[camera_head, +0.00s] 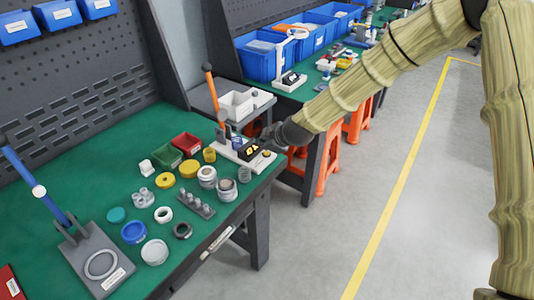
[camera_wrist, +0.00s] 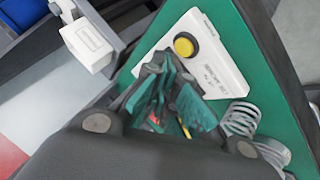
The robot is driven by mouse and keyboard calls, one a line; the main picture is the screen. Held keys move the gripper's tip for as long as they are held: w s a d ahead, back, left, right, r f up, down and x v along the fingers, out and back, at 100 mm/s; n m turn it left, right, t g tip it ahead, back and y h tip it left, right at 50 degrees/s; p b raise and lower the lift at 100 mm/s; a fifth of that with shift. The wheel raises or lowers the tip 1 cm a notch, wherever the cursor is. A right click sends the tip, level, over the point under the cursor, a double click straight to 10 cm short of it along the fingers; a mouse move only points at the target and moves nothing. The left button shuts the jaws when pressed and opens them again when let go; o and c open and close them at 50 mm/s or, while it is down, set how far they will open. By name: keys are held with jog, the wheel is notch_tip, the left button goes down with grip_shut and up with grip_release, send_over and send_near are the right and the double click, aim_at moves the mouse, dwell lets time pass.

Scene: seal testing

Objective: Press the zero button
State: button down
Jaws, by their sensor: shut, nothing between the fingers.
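The white tester (camera_head: 238,155) stands at the right end of the green bench, with a dark lit display (camera_head: 250,150) on top. A round yellow button (camera_head: 267,154) sits at its right end; whether it is the zero button cannot be read. In the wrist view the yellow button (camera_wrist: 184,46), ringed in black, sits on the white housing (camera_wrist: 220,75). My gripper (camera_head: 270,137) is shut and empty, close to the tester. In the wrist view my gripper (camera_wrist: 165,70) covers part of the housing, its tips apart from the button in the picture. Contact cannot be told.
An orange-handled lever (camera_head: 213,92) rises behind the tester. Grey floor is open to the right.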

aim_at(265, 154)
jog(key=shift+f, duration=0.2)
jog(key=shift+f, duration=0.25)
jog(key=shift+f+b, duration=0.35)
jog(key=shift+b, duration=0.1)
dwell(0.7)
jog(key=shift+r, duration=0.15)
jog(key=shift+r+p, duration=0.5)
jog(key=shift+r, duration=0.15)
notch_tip(265, 154, up, 5)
jog(key=p, duration=0.2)
jog(key=shift+p, duration=0.4)
dwell(0.3)
dwell(0.7)
